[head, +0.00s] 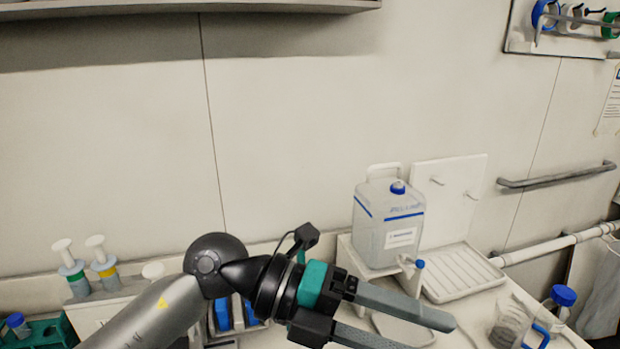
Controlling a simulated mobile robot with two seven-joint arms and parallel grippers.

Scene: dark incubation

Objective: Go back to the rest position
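My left gripper (428,335) reaches in from the lower left, with its two grey fingers apart and nothing seen between them. It is over the worktop, in front of and below the clear jug-like container (388,225) with a blue cap and a small tap. The tip of the lower finger is at the bottom edge of the picture. My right gripper is not in view.
A white drying rack (460,272) stands right of the container. A clear vessel with a blue lid (563,296) is at the lower right. A shelf (180,8) overhangs the upper left.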

